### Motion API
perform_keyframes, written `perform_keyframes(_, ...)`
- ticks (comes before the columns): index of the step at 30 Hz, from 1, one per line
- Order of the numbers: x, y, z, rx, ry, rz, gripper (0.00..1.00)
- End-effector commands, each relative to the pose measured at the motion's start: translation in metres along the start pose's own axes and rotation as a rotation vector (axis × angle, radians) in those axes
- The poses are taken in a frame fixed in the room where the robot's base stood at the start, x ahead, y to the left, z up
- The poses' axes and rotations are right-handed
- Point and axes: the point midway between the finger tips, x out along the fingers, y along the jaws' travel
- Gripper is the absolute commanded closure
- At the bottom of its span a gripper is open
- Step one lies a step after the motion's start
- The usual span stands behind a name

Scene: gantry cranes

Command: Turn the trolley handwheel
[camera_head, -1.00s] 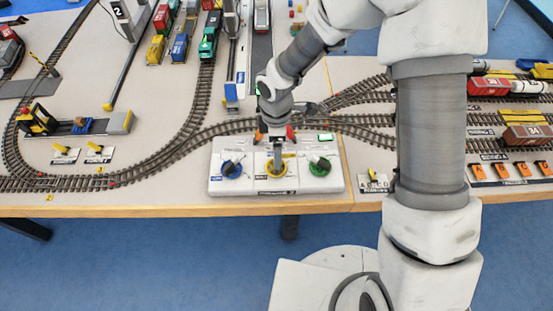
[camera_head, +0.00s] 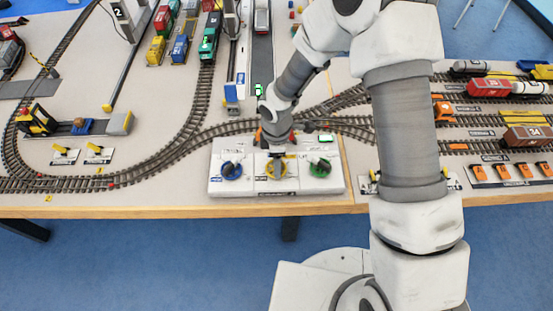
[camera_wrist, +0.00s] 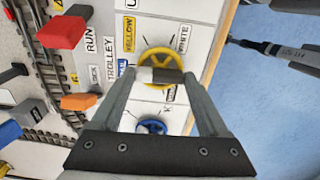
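The yellow handwheel (camera_head: 277,168) is the middle one of three on the white control panel (camera_head: 213,183). In the wrist view the yellow wheel (camera_wrist: 152,55) lies behind my fingertips, near labels reading TROLLEY and YELLOW. My gripper (camera_wrist: 159,78) is over this wheel, its two fingers standing apart. A light grey and dark piece spans the gap between the tips and covers part of the wheel. Whether the fingers press on it is unclear. In the head view my gripper (camera_head: 277,151) is small and dark, just above the wheel.
A blue handwheel (camera_head: 231,169) is on the left of the panel and a green one (camera_head: 320,167) on the right. Railway track (camera_head: 225,128) runs behind the panel. An orange block (camera_wrist: 78,102) and a red block (camera_wrist: 62,32) stand close by in the wrist view.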

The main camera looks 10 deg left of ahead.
Motion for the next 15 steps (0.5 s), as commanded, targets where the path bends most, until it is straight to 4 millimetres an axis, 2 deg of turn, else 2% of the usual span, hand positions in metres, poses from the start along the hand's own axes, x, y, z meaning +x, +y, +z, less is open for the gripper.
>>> perform_keyframes(1, -0.0002, 0.0002, 0.0000, 0.000, 0.000, 0.000, 0.52)
perform_keyframes(5, -0.0003, 0.0002, 0.0000, 0.000, 0.000, 0.001, 0.76)
perform_keyframes(6, -0.0003, 0.0002, 0.0000, 0.000, 0.000, 0.001, 0.78)
perform_keyframes(15, 0.0008, 0.0003, 0.0000, 0.046, 0.000, 0.001, 0.78)
